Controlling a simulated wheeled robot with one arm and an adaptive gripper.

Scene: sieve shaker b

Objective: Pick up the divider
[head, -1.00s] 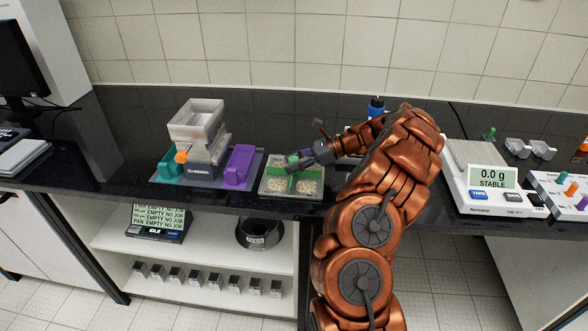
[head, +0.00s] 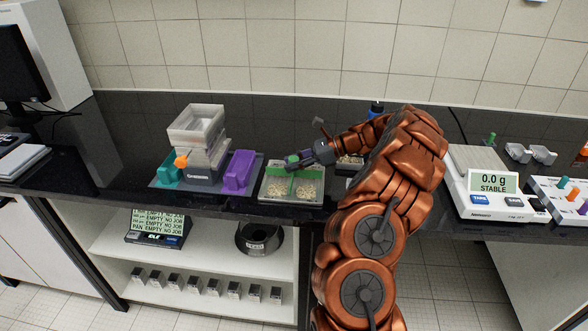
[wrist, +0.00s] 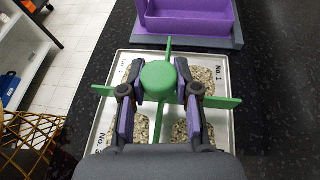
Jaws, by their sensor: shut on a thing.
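The divider is a green cross with a round green knob; in the wrist view the divider (wrist: 158,80) sits between my fingers, its arms reaching out over the tray. In the head view the divider (head: 277,170) shows at the tray's back part. My gripper (head: 294,161) comes in from the right and is shut on the knob; it also fills the lower middle of the wrist view (wrist: 158,92). The tray (head: 265,198) is pale, with grainy material in separate patches and printed labels such as "No. 1". Whether the cross's lower edges touch the tray floor I cannot tell.
A balance (head: 494,190) reading 0.0 g is on the right. A blue-capped bottle (head: 375,109) stands behind my arm. The counter's front edge is close.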

